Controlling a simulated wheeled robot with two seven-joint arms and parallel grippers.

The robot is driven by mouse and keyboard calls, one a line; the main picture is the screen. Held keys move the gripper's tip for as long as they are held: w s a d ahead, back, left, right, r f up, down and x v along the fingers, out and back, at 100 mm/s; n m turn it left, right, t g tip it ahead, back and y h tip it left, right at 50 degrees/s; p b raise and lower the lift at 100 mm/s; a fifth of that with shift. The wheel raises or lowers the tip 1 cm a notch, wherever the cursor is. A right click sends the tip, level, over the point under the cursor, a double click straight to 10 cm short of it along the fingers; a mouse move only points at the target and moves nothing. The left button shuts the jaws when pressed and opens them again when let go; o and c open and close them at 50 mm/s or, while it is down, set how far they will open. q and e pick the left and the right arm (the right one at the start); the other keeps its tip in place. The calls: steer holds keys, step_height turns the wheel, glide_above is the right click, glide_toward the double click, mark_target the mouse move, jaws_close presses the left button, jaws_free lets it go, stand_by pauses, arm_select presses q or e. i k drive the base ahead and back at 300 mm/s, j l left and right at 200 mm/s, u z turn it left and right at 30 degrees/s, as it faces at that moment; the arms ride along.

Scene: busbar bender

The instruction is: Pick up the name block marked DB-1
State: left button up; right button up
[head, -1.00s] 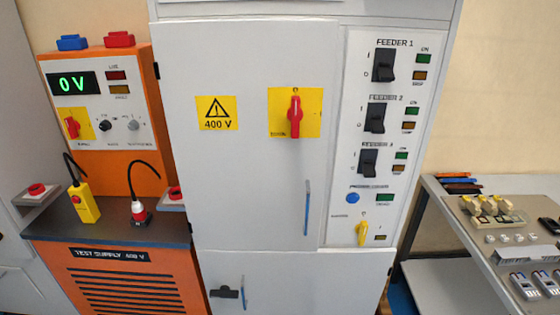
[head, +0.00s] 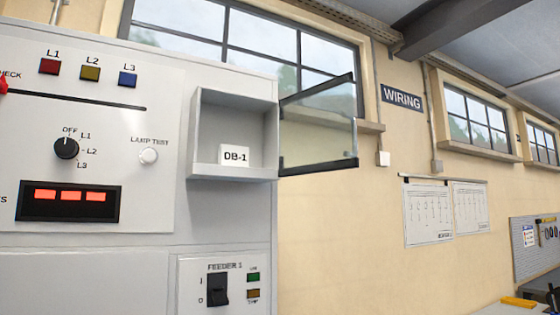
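The white name block marked DB-1 (head: 235,156) stands upright on the floor of a small open grey compartment (head: 206,115) at the upper right of the cabinet front. A dark-framed glass door (head: 318,125) at the compartment's right side is swung open. Neither of my grippers is in the head view.
The cabinet front (head: 100,220) carries a rotary selector (head: 66,148), a lamp test button (head: 148,156) and the Feeder 1 switch (head: 217,289). The open glass door sticks out to the right. A WIRING sign (head: 402,97) and paper sheets (head: 428,213) are on the wall.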

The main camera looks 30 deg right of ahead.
mark_target(229, 155)
steer(key=l+u, duration=0.15)
steer(key=l, duration=0.5)
steer(key=l+u, duration=0.2)
steer(key=l, duration=0.45)
steer(key=l+u, duration=0.15)
steer(key=l, duration=0.5)
steer(key=l+u, duration=0.15)
steer(key=l, duration=0.5)
steer(key=k+l+u, duration=0.15)
steer(key=l, duration=0.45)
steer(key=z, duration=0.8)
steer(key=j+z, duration=0.35)
steer(key=k+j+z, duration=0.1)
steer(key=j+z, duration=0.3)
steer(key=k+j+z, duration=0.15)
steer(key=j+z, duration=0.2)
steer(key=k+j+z, duration=0.2)
steer(key=j+z, duration=0.15)
steer(key=j, duration=0.15)
